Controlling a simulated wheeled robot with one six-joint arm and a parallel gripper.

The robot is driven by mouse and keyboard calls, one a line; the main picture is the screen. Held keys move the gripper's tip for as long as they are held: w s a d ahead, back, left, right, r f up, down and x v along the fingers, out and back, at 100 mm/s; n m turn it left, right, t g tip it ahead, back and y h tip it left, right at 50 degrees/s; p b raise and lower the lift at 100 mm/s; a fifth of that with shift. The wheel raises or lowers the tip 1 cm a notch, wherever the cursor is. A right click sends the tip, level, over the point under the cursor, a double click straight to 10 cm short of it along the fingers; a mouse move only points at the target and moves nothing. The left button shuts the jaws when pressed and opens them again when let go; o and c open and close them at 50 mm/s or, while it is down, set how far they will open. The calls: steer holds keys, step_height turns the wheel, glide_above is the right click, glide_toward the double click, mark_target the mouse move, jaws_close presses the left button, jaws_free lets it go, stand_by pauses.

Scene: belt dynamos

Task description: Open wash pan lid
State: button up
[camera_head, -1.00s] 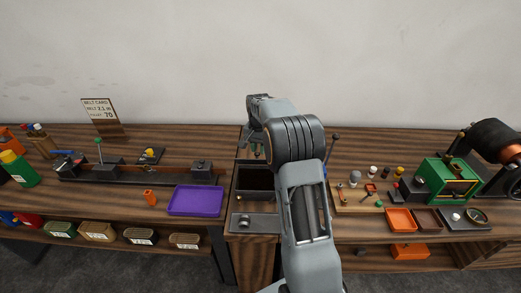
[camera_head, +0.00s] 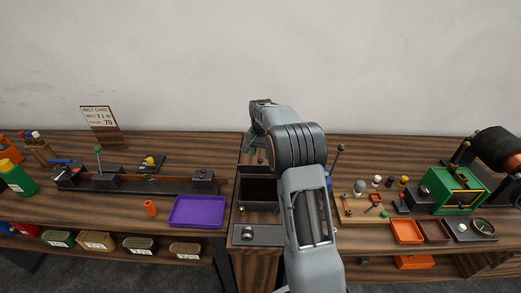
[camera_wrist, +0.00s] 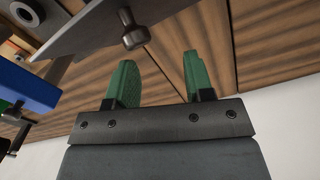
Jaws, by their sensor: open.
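My gripper (camera_wrist: 158,75) is open, with two green fingers apart and nothing between them.
A blue block (camera_wrist: 28,85) is at the left of the wrist view. A purple tray (camera_head: 198,211) lies left of the box, and a dark plate (camera_head: 256,235) in front of it. A ball-topped lever (camera_head: 339,150) and a green machine (camera_head: 452,190) stand right.

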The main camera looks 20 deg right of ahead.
step_height(320, 180, up, 14)
steer(key=shift+b, duration=0.45)
steer(key=shift+f, duration=0.1)
steer(key=shift+c, duration=0.3)
